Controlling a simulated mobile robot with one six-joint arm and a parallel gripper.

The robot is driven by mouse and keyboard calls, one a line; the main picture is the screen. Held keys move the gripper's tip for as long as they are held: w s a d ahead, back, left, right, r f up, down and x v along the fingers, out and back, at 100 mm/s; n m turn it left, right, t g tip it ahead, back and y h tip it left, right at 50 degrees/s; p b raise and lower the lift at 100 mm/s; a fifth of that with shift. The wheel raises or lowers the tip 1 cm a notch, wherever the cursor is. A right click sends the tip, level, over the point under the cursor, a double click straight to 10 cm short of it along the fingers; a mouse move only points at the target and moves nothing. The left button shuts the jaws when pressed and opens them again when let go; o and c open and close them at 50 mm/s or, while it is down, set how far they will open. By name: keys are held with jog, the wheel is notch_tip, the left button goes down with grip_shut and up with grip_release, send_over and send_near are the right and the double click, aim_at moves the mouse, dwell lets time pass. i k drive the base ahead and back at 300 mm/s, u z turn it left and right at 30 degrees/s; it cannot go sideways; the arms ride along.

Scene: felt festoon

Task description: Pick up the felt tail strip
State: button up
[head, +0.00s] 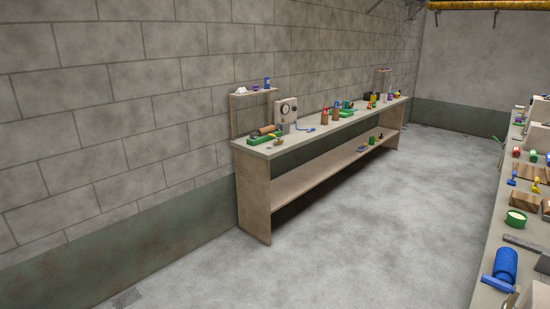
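I cannot make out a felt tail strip in the head view; the objects on both benches are small and far off. On the long bench (330,129) against the left wall, a green item (262,139) lies near the close end. My gripper is not in view.
A box with a dial (286,109) stands on the left bench, beside a small raised shelf (252,93). A second bench (492,262) runs along the right edge, with a blue cylinder (506,265) and a green round container (516,220). The concrete floor (390,215) between is clear.

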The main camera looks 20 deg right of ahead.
aim_at(532, 246)
jog(key=z, duration=0.35)
jog(key=i, duration=1.05)
jog(key=z, duration=0.4)
jog(key=i, duration=1.1)
jog(key=z, duration=0.15)
